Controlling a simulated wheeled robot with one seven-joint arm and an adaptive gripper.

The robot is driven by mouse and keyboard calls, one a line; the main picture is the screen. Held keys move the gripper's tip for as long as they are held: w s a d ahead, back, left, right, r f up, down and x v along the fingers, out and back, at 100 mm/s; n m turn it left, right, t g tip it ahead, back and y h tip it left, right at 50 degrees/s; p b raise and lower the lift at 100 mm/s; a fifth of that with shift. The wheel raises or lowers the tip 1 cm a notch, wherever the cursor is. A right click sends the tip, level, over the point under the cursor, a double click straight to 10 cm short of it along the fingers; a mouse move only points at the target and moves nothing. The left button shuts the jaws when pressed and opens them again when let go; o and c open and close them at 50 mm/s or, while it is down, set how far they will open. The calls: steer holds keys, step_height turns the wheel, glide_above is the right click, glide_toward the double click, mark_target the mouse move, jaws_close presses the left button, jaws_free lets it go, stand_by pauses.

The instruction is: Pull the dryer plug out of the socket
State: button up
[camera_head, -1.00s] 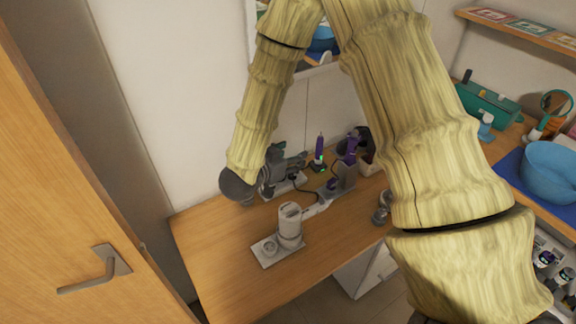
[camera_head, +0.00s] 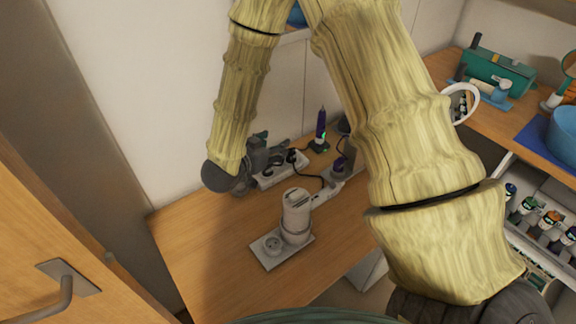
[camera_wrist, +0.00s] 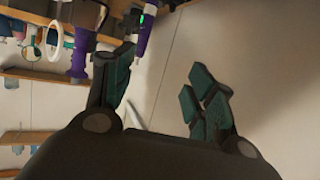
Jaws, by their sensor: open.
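My gripper (camera_head: 272,152) is at the back left of the wooden counter, above or beside a white socket strip (camera_head: 268,182) with dark plugs in it. In the wrist view its two fingers (camera_wrist: 158,88) are apart with nothing between them. A second strip (camera_head: 268,258) lies nearer, with an empty round outlet at its front end and a grey-white cylindrical body (camera_head: 296,214) standing on it. I cannot tell which plug is the dryer's. A purple handle (camera_wrist: 80,50) shows in the wrist view.
A slim purple device (camera_head: 320,128) stands upright behind the strips, with a black cord nearby. The wall is close behind. A wooden door (camera_head: 60,240) is at the left. The counter's front left (camera_head: 210,270) is clear. A drawer of bottles (camera_head: 535,215) is at the right.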

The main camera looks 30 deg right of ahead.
steer(key=b, duration=0.6)
glide_toward(290, 150)
steer(key=shift+p+x, duration=1.1)
steer(key=shift+x, duration=3.5)
steer(key=shift+s, duration=0.1)
steer(key=shift+c, duration=0.3)
steer(key=c, duration=1.1)
